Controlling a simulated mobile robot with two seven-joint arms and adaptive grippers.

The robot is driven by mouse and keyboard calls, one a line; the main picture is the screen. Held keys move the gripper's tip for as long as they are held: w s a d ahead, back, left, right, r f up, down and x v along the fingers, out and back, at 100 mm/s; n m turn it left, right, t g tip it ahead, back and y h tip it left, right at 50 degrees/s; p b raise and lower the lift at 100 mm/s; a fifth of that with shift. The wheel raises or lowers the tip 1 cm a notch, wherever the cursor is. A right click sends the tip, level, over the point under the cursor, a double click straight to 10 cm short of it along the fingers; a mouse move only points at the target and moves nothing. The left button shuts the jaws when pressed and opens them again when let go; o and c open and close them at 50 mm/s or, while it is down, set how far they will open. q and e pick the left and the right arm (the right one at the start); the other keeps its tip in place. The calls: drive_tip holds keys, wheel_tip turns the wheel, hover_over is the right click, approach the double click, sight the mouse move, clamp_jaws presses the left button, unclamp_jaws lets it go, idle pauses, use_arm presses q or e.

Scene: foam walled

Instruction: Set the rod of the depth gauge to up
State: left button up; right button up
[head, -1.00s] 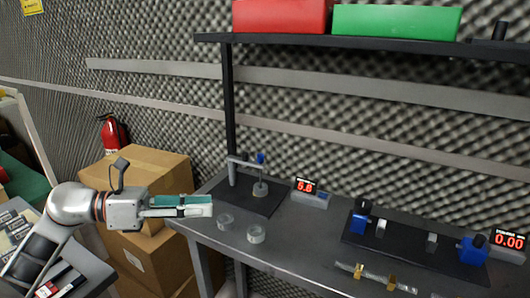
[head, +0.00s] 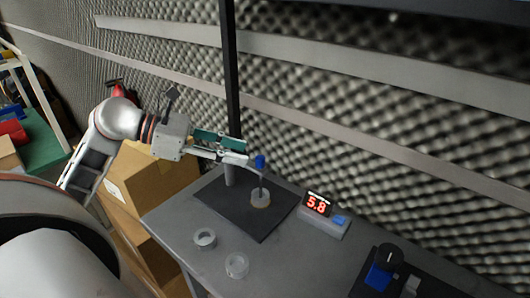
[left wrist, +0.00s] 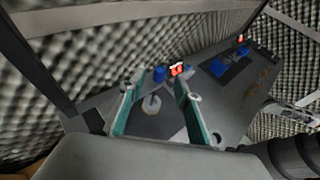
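The depth gauge (head: 229,172) stands at the back left of the bench, with a grey post on a black base (head: 243,208). Its blue cap (head: 260,161) tops a thin rod (head: 262,182), which runs down to a pale round piece (head: 260,198). The rod looks down, its tip at that piece. My left gripper (head: 248,160) is beside the blue cap and hides the gauge's arm. In the left wrist view my left gripper (left wrist: 155,90) is open, with the blue cap (left wrist: 159,74) and rod beyond and between its green-lined fingers. Contact is not visible.
A display (head: 317,204) reading 5.8 with a blue button stands right of the gauge. Two clear rings (head: 237,265) (head: 205,239) lie in front. A shelf upright (head: 231,80) rises behind my gripper. Cardboard boxes (head: 150,190) stand left.

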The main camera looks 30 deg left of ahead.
sight(258, 157)
use_arm(q)
drive_tip(key=x, duration=0.6)
drive_tip(key=shift+w+d+f+p, duration=0.1)
drive_tip(key=shift+w+d+p, duration=0.1)
drive_tip(key=shift+p, duration=0.15)
clamp_jaws()
